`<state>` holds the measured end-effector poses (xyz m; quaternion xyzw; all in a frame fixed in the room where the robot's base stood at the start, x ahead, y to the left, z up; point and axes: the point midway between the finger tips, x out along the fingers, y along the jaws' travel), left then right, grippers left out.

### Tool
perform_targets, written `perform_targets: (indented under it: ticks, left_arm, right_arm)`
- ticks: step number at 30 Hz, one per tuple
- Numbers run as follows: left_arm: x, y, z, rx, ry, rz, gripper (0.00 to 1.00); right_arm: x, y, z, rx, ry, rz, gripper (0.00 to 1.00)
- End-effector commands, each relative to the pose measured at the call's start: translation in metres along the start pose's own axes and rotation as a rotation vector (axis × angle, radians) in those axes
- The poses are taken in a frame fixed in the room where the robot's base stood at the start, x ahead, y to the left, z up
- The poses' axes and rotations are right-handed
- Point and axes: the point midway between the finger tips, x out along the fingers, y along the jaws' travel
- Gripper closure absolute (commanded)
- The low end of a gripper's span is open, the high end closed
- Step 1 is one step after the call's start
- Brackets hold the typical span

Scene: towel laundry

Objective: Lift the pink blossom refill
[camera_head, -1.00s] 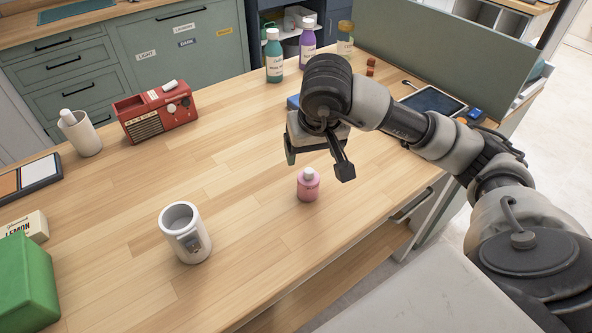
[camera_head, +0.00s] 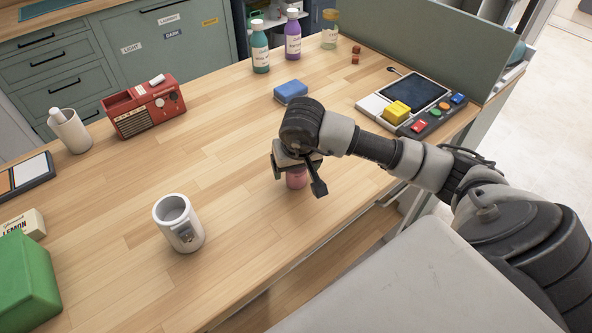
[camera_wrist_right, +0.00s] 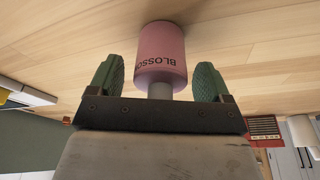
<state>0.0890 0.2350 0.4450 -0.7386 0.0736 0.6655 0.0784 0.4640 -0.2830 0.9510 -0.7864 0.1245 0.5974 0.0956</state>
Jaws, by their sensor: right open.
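The pink blossom refill (camera_head: 297,180) is a small pink bottle standing on the wooden table near its front edge. My right gripper (camera_head: 299,176) is right above and around it in the head view, hiding its upper part. In the right wrist view the pink refill (camera_wrist_right: 161,55), with "BLOSSO" lettering, lies between the two green finger pads of the open right gripper (camera_wrist_right: 158,82). A gap shows on both sides of its neck, so the pads do not appear to touch it. My left gripper is not in view.
A blue sponge (camera_head: 291,91) lies behind the gripper. A button panel (camera_head: 418,105) with a yellow block is at right. A red radio-like box (camera_head: 143,106) and bottles (camera_head: 260,47) stand farther back.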

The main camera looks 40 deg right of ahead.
Motion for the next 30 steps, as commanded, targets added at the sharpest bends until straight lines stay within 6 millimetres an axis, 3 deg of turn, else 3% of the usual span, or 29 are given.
perform_targets:
  ticks: [2,13,23,30]
  left_arm:
    - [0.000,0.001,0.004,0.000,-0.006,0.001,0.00]
    - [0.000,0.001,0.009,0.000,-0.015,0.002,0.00]
    - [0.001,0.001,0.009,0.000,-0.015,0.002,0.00]
    - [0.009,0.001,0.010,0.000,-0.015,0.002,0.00]
  right_arm:
    - [0.000,0.000,0.000,0.000,0.000,0.000,0.21]
    - [-0.001,0.000,0.000,0.000,0.000,0.000,0.74]
    - [-0.004,0.000,-0.001,0.000,0.002,0.000,0.74]
    - [-0.027,0.000,-0.009,-0.001,0.006,0.000,0.74]
